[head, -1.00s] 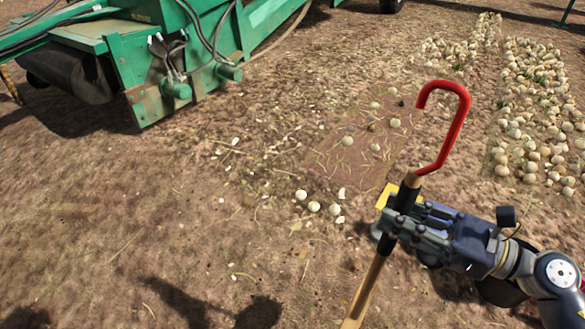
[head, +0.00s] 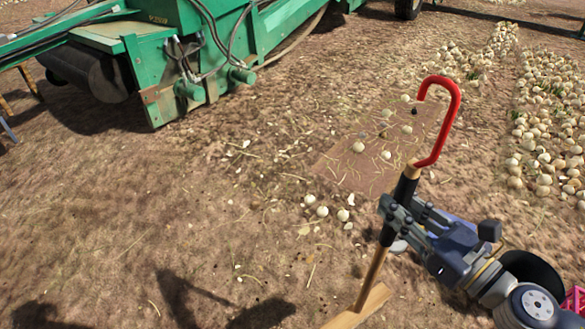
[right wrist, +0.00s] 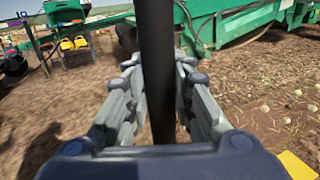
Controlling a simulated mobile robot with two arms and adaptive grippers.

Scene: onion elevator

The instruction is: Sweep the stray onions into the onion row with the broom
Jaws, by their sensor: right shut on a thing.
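The broom (head: 375,268) has a red hooked top, a black grip section and a wooden shaft. It is tilted, with a wooden head at the bottom edge of the head view. My right gripper (head: 393,209) is shut around its black section, which also shows upright between the fingers in the right wrist view (right wrist: 157,75). Stray onions (head: 322,211) lie on bare soil left of the broom. Several more stray onions (head: 358,147) lie farther back on a flatter patch. The onion row (head: 545,135) runs along the right side. My left gripper is not in view.
A green machine (head: 200,60) with a dark roller stands at the back left. Another band of onions (head: 460,62) lies at the back right. A pink crate (head: 573,299) shows at the lower right edge. The soil at left and centre is open, with scattered debris.

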